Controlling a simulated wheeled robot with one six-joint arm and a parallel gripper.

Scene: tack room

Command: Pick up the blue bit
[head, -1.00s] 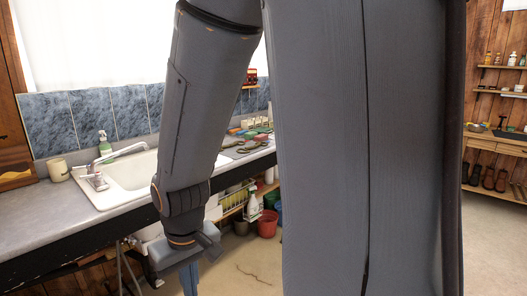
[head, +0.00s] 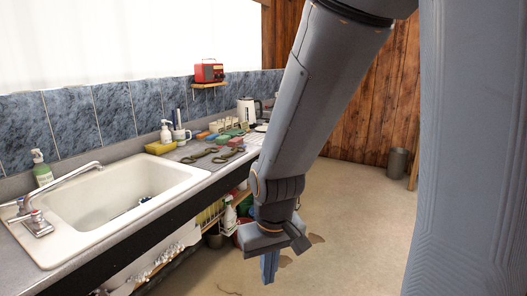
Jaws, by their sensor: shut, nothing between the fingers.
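My gripper (head: 269,268) points down at the end of my arm, in front of the counter's edge and over the floor. Its fingers are together, with nothing seen between them. I cannot make out a blue bit for certain. Several olive-coloured, bit-like metal pieces (head: 199,155) lie on a dark patch of the counter beyond the sink. A small dark object (head: 145,200) shows in the sink, too small to identify. My arm hides part of the counter's right end.
The white sink (head: 75,218) with its tap (head: 65,183) is set in the grey counter (head: 250,139). The floor at right is open, with a bin (head: 396,163).

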